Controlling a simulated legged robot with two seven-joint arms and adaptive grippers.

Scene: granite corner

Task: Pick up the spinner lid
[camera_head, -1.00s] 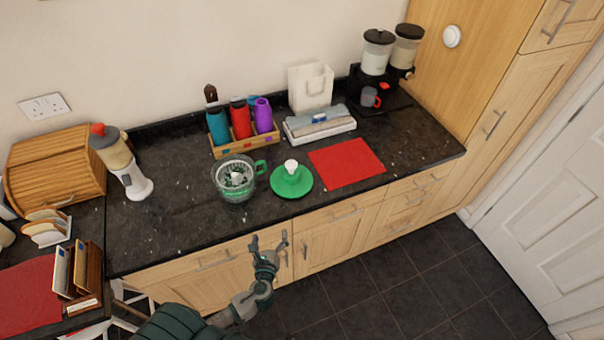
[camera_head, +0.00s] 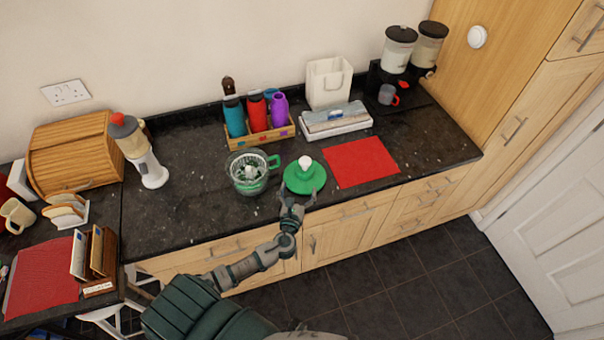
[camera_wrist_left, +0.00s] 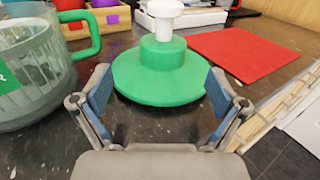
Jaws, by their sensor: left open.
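The spinner lid (camera_head: 304,178) is a green disc with a raised green hub and a white knob on top. It lies flat on the dark counter near its front edge. My left gripper (camera_head: 297,198) is open at the lid's near side. In the left wrist view the lid (camera_wrist_left: 160,78) sits just ahead of and partly between the open fingers of my left gripper (camera_wrist_left: 158,108), with its knob farther off. The clear spinner bowl (camera_head: 247,175) with a green handle stands left of the lid. My right gripper is not in view.
A red mat (camera_head: 361,163) lies right of the lid. Behind stand a wooden box (camera_head: 262,137) of bottles and a white tray (camera_head: 333,121). A blender-like jar (camera_head: 145,165) stands left. Bare counter lies between it and the bowl.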

